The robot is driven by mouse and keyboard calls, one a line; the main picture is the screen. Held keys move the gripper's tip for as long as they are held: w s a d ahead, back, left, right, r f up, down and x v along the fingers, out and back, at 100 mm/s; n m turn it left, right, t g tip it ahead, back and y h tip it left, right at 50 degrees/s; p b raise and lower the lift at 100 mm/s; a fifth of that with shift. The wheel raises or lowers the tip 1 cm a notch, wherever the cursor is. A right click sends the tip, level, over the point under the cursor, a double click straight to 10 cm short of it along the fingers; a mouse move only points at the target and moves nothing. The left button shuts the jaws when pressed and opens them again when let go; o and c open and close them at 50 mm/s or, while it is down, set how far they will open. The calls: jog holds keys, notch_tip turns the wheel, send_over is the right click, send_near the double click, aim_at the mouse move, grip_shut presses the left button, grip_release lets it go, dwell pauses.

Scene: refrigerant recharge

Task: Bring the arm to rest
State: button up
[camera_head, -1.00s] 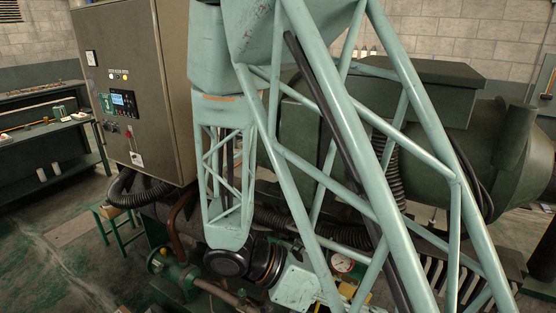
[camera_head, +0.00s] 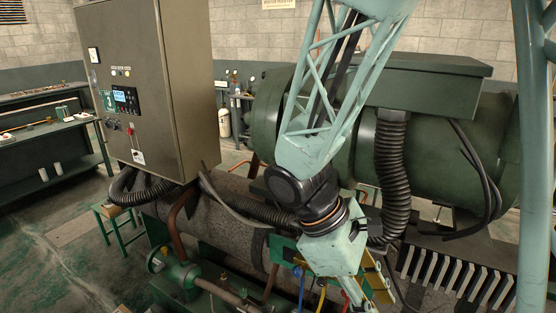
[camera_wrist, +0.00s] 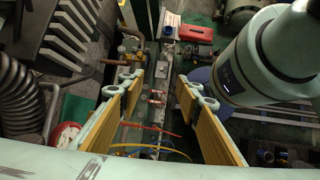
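My arm is the pale green lattice link running down the middle of the head view, with a dark wrist joint at its lower end. My gripper (camera_wrist: 160,88) shows in the wrist view as two fingers with yellow inner pads. They stand wide apart with nothing held between them. In the head view only part of my gripper (camera_head: 374,284) shows, low and right of centre. Below the gap in the wrist view lie copper fittings (camera_wrist: 156,97), a red hose (camera_wrist: 150,128) and a yellow hose (camera_wrist: 150,149).
A control cabinet (camera_head: 145,90) stands at the left and a large green machine (camera_head: 440,130) behind my arm. A ribbed black duct (camera_head: 391,175) hangs beside my wrist. A red-rimmed gauge (camera_wrist: 65,135) is near the left finger. Open floor (camera_head: 55,240) lies at the left.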

jog(key=s+d+r+m+t+y+b, duration=0.1)
jog(key=s+r+m+t+y+b, duration=0.5)
jog(key=s+r+m, duration=0.6)
jog(key=shift+s+r+m+b, duration=0.3)
jog(key=shift+s, duration=0.25)
dwell(1.0)
